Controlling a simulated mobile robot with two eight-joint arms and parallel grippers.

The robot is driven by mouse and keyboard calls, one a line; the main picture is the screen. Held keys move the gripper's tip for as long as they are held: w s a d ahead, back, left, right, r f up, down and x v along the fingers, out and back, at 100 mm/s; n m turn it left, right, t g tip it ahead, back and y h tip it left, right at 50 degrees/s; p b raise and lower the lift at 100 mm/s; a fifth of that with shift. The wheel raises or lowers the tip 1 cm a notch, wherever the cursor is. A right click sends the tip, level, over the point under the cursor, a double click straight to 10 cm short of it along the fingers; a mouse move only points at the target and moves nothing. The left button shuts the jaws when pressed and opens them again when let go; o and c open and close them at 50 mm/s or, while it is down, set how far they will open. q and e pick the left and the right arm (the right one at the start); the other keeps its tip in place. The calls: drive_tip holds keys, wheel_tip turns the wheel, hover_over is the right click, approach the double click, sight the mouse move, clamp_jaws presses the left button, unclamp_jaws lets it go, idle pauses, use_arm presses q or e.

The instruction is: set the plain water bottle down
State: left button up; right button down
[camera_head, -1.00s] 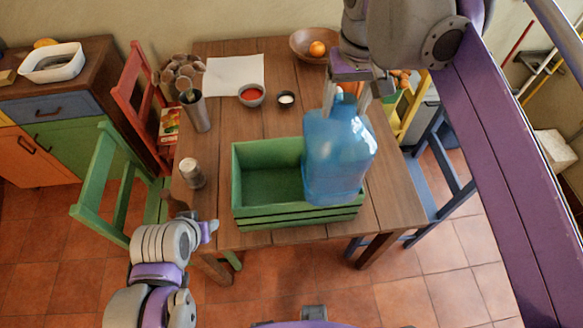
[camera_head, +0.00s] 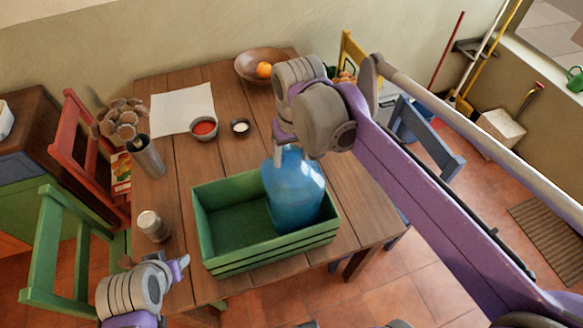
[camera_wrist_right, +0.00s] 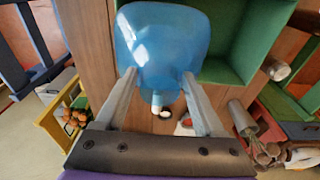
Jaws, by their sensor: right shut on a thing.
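The plain water bottle (camera_head: 294,190) is a large translucent blue jug.
The crate's left half is empty.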

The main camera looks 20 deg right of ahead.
drive_tip(key=shift+f, duration=2.5)
unclamp_jaws()
drive_tip(key=r, duration=0.4)
drive_tip(key=s+r, duration=0.1)
drive_tip(key=r, duration=0.6)
drive_tip(key=shift+s+r, duration=0.2)
drive_tip(key=shift+r, duration=0.2)
drive_tip(key=s+d+f+t, duration=0.2)
drive_tip(key=s+f, duration=0.3)
drive_tip(key=f, duration=0.3)
drive_tip(key=s+d+f+t, duration=0.2)
drive_tip(key=s+f, duration=0.3)
drive_tip(key=f, duration=0.4)
drive_tip(key=shift+s+f, duration=0.25)
drive_tip(key=shift+s, duration=0.05)
drive_tip(key=shift+d, duration=0.1)
